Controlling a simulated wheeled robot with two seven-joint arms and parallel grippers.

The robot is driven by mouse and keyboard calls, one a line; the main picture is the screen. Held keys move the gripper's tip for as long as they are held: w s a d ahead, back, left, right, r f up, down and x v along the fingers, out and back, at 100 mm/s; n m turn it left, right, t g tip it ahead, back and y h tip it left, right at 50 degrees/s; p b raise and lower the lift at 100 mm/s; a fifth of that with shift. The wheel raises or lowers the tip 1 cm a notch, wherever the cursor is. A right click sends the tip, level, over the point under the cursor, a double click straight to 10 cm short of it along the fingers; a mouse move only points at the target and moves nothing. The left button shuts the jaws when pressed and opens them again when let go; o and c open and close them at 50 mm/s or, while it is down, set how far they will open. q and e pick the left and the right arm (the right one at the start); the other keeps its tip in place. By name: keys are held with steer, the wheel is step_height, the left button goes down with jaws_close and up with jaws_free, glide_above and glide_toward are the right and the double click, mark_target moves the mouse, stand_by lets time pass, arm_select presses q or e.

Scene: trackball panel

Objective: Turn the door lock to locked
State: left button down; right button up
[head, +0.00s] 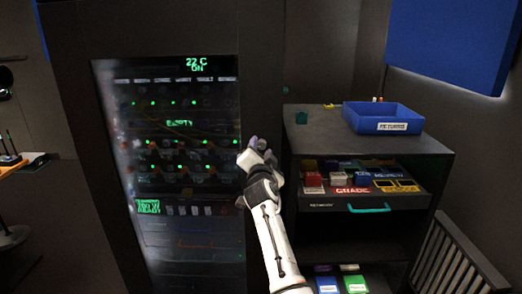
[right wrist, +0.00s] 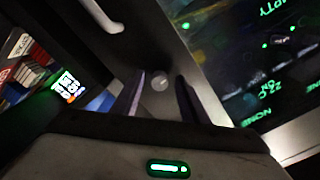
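The tall dark cabinet (head: 262,60) has a glass door (head: 190,240) with green lit displays behind it. My right gripper (head: 259,147) is at the right edge of the glass door. In the right wrist view, the right gripper (right wrist: 161,88) has its two dark fingers apart. A small round grey knob, which looks like the door lock (right wrist: 159,82), shows between the fingertips; I cannot tell whether they touch it or which way it is turned. In the head view the lock is hidden behind the gripper. My left gripper is not in view.
A pale bar handle (right wrist: 105,15) is close by in the right wrist view. A dark shelf unit (head: 440,152) stands right of the cabinet, with a blue bin (head: 377,112) on top and an open drawer (head: 335,205) of small boxes near my right arm.

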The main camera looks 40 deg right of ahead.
jaws_close()
steer(key=shift+f+n, duration=0.1)
steer(key=shift+n, duration=0.3)
steer(key=n+b, duration=0.1)
steer(key=n, duration=0.5)
steer(key=shift+n, duration=0.3)
steer(key=n, duration=0.4)
steer(key=shift+s+d+n, duration=0.1)
steer(key=shift+n, duration=0.2)
steer(key=n+p, duration=0.1)
steer(key=n, duration=0.4)
steer(key=shift+d+n, duration=0.1)
steer(key=shift+n, duration=0.3)
steer(key=shift+p, duration=0.3)
